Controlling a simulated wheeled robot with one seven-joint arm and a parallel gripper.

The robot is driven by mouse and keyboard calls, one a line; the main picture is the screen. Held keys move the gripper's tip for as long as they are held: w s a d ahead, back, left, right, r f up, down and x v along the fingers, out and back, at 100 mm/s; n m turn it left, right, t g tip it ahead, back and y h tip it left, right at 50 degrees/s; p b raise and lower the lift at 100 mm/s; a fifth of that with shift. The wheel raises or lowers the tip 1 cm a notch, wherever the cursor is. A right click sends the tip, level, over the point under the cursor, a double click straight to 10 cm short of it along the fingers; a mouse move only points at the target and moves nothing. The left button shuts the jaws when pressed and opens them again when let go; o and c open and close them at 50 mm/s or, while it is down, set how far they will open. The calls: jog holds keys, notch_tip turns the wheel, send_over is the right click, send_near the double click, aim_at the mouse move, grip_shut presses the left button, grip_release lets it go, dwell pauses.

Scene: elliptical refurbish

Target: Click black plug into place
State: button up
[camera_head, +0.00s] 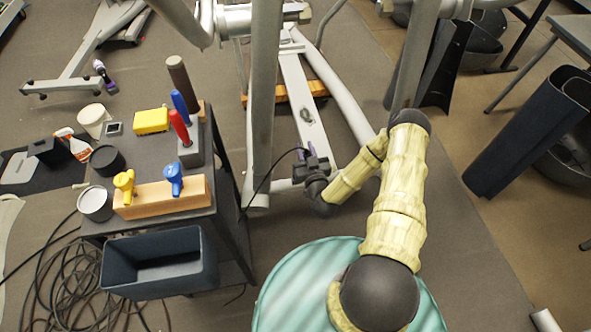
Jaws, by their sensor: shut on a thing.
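My gripper (308,154) is at the centre of the view, in front of the grey metal frame (262,110) of the elliptical machine. It is shut on the black plug (304,151), which is small and partly hidden by the fingers. A thin black cable (262,186) runs from the plug down and to the left, past the frame's lower post. The socket cannot be made out. I cannot tell whether the plug touches the frame.
A dark workbench (150,155) at left holds a wooden block (160,198) with yellow and blue knobs, red and blue-handled tools, a yellow box (151,121) and cups. A dark bin (158,262) is at its front. Cables (75,285) lie coiled on the floor. Black covers (525,135) stand at right.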

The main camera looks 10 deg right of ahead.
jog(key=w+f+b, duration=0.6)
jog(key=f+b, duration=0.5)
jog(key=b, duration=0.5)
jog(key=w+f+b, duration=0.6)
jog(key=f+b, duration=0.5)
jog(key=b, duration=0.5)
jog(key=shift+a+f+m+h, duration=0.3)
jog(key=shift+a+f, duration=0.1)
jog(key=shift+f+b, duration=2.35)
jog(key=shift+f, duration=0.55)
jog(key=shift+f, duration=0.65)
jog(key=shift+s, duration=0.1)
